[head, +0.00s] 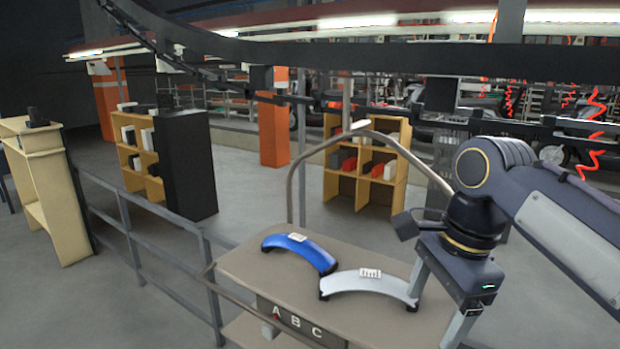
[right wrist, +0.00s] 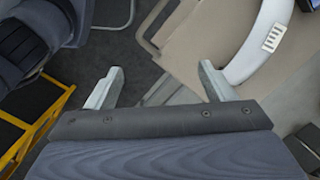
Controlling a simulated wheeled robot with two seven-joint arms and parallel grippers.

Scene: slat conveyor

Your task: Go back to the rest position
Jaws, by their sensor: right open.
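My right gripper (head: 438,305) is open and empty at the right edge of a beige cart (head: 375,248). In the right wrist view its two fingers (right wrist: 160,70) are spread, with nothing between them but grey floor and part of the cart's edge below. A white curved part (head: 362,284) with a label lies on the cart top, just left of the gripper. My left gripper is not in view.
The cart has a bent metal handle (head: 290,185) and an A B C sign (head: 297,322). A grey railing (head: 165,275) runs along the left. Shelves with boxes (head: 365,165) and orange pillars (head: 272,125) stand behind. Grey floor is open beyond the cart.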

